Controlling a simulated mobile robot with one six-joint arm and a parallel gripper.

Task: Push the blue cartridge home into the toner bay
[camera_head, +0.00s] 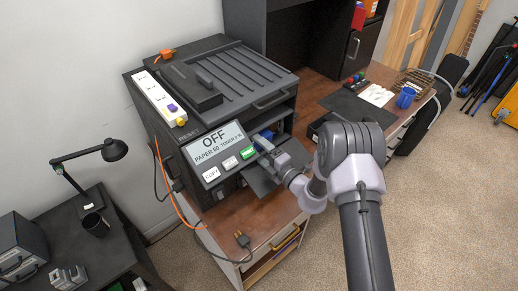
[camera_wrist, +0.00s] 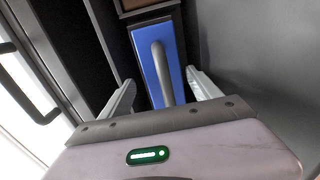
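The blue cartridge (camera_wrist: 143,62) is in the wrist view, with a raised grey handle (camera_wrist: 163,72) along its face. It sits in the dark toner bay (camera_wrist: 109,30), and its far end meets a dark frame. In the head view a small part of the blue cartridge (camera_head: 262,142) shows at the copier's front opening. My gripper (camera_wrist: 160,80) is open, its two pale fingers on either side of the cartridge's near part. I cannot tell whether they touch it. The cartridge's near end is hidden behind my gripper's body.
A dark open flap (camera_head: 262,178) lies below my gripper. A grey wall (camera_wrist: 275,50) is close on the right in the wrist view.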

